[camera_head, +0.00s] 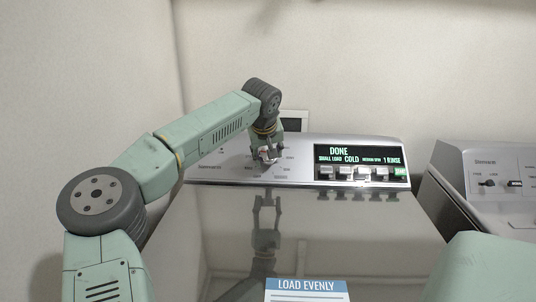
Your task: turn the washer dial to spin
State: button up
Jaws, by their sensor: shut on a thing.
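The washer's control panel (225,171) runs along the back of the machine. My gripper (268,158) is at the left part of this panel, pointing down at the dial, and is shut on it. The dial is mostly hidden behind the fingers, so I cannot tell which mark it points to. The lit display (361,155) to the right of my gripper reads "DONE", "SMALL LOAD", "COLD", "1 RINSE" and a small blurred word. A row of buttons (360,172) sits under it, with a green one at the right end.
The closed, glossy washer lid (330,235) lies in front of the panel and reflects my arm. It carries a "LOAD EVENLY" label (306,286). A second machine (497,185) stands to the right. Walls are close behind and at left.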

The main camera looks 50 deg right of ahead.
dwell(0.4)
jog(key=o, duration=1.2)
jog(key=shift+c, duration=0.2)
jog(key=v, duration=1.2)
